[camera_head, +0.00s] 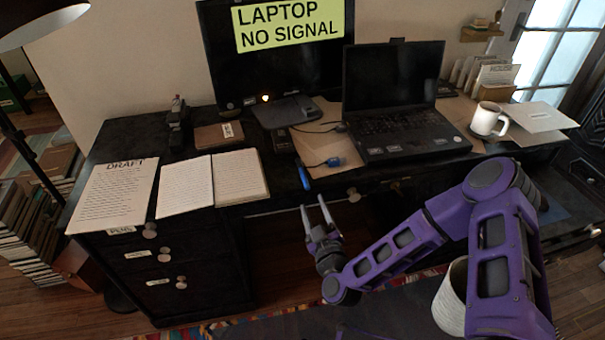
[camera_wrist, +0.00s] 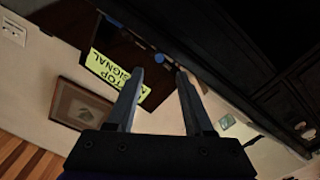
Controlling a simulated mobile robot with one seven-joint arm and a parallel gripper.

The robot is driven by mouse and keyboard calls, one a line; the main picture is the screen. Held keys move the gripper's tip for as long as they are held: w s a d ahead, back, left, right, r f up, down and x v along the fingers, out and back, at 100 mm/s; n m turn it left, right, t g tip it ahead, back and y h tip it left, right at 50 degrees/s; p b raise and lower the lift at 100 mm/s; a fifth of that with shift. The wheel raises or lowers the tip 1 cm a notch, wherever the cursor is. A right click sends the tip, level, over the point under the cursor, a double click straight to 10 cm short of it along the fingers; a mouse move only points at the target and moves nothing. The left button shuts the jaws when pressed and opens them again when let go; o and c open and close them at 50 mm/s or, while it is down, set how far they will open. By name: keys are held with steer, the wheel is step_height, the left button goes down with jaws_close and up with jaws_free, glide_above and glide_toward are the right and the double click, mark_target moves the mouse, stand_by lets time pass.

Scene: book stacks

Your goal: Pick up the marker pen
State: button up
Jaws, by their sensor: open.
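A blue marker pen (camera_head: 304,177) lies at the front edge of the black desk (camera_head: 285,203), left of the laptop, pointing toward the edge. My gripper (camera_head: 313,203) is open and empty, with its fingers pointing up toward the desk's front edge, just in front of and below the pen. It does not touch the pen as far as I can see. In the wrist view the open fingers (camera_wrist: 160,72) frame a small blue round end (camera_wrist: 160,58), which looks like the pen; the view is tilted and dark.
A blue plug (camera_head: 333,162) lies close right of the pen. The laptop (camera_head: 400,120), a white mug (camera_head: 488,119), an open notebook (camera_head: 240,177) and a draft sheet (camera_head: 115,195) occupy the desk. A monitor (camera_head: 285,70) stands behind. A pale bin (camera_head: 452,300) is beside my arm.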

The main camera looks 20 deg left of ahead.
mark_target(308, 189)
steer(key=shift+x, duration=2.7)
steer(key=shift+w+d+f, duration=0.1)
steer(key=shift+d+f, duration=0.05)
jaws_close()
